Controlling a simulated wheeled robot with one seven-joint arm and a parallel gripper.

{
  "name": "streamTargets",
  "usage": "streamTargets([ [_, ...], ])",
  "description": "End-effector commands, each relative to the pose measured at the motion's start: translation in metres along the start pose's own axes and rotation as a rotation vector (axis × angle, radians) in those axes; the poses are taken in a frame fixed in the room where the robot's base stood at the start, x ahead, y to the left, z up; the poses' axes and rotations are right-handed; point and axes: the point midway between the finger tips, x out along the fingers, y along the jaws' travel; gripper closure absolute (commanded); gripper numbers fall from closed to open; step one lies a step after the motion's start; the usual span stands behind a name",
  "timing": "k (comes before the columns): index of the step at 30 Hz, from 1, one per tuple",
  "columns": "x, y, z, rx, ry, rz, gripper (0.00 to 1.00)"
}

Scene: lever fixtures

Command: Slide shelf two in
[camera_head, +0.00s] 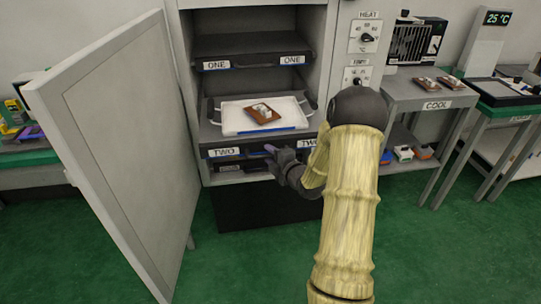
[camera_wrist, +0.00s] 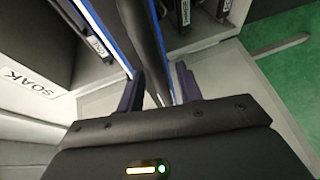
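Shelf two (camera_head: 215,136) is a dark shelf in the open cabinet, standing out past shelf one (camera_head: 240,46) above it. Its front carries two TWO labels. A white tray (camera_head: 236,117) rests on it, holding a brown board-like piece (camera_head: 262,114). My gripper (camera_head: 271,150) is at the shelf's front edge, between the two labels, and my forearm hides part of the right side. In the wrist view, the fingers of my gripper (camera_wrist: 158,88) stand apart, with a dark blue-edged bar between them. A gap shows at the right finger; contact at the left is unclear.
The cabinet door (camera_head: 120,140) stands wide open at the left. A control panel with knobs (camera_head: 367,38) is right of the opening. A table marked COOL (camera_head: 437,104) stands at the right with brown pieces on it. Green floor (camera_head: 255,262) is clear in front.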

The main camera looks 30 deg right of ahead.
Motion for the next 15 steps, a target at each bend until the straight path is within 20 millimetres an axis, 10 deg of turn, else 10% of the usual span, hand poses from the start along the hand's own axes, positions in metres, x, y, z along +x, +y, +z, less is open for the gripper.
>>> streamTargets([
  [9,0.0042,-0.0004,-0.0013,0.0,0.002,-0.001,0.64],
  [15,0.0039,-0.0004,-0.0008,0.0,0.001,-0.001,1.0],
])
